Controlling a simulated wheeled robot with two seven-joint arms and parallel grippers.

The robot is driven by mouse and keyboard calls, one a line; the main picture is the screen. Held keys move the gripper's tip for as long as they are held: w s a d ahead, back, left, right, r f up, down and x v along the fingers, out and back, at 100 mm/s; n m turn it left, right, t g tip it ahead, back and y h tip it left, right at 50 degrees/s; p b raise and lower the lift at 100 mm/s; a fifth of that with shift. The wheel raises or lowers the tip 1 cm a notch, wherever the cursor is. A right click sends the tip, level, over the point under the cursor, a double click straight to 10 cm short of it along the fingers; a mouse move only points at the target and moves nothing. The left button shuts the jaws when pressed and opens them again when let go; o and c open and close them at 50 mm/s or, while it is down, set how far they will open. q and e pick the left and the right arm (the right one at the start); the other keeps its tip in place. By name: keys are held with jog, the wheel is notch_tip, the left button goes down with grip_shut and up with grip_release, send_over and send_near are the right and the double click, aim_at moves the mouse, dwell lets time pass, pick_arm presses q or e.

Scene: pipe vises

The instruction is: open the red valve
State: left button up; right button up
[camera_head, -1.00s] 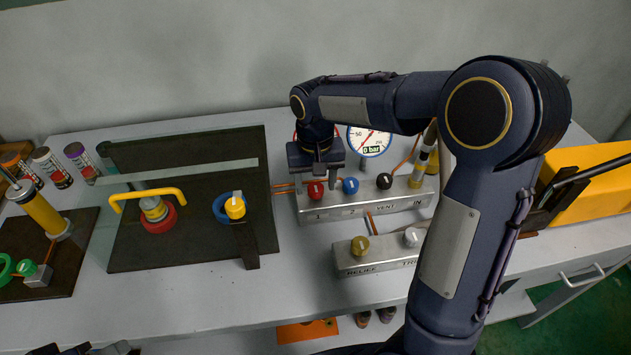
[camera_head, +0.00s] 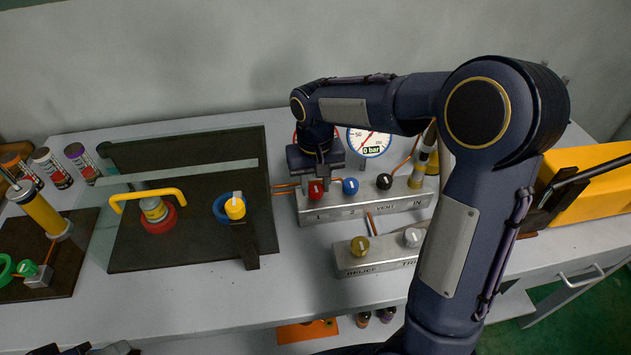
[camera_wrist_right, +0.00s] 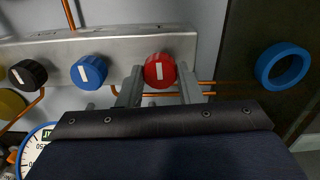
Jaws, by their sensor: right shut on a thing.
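The red valve (camera_head: 316,189) is a round knob with a white mark, at the left end of the rear metal manifold block (camera_head: 372,208). In the right wrist view the red knob (camera_wrist_right: 160,71) sits between the two fingers, its white mark roughly upright. My right gripper (camera_head: 318,178) reaches down over it from behind; its fingers (camera_wrist_right: 160,86) are shut on the knob, one on each side. A gauge (camera_head: 368,142) behind reads 0 bar. My left gripper is not in view.
On the same block sit a blue knob (camera_head: 350,186) and a black knob (camera_head: 384,181) to the right of the red one. A front block (camera_head: 375,262) carries a brass knob (camera_head: 360,245) and a grey knob. A dark board (camera_head: 190,255) lies to the left.

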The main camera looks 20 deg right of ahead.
jog(key=n, duration=0.3)
jog(key=shift+r+n+p, duration=0.1)
jog(key=shift+n+p, duration=0.3)
jog(key=n+p, duration=0.1)
jog(key=n, duration=0.3)
jog(key=shift+n, duration=0.3)
jog(key=n, duration=0.4)
jog(key=shift+p, duration=0.4)
jog(key=shift+n+p, duration=0.35)
jog(key=shift+n, duration=1.35)
jog(key=o, duration=1)
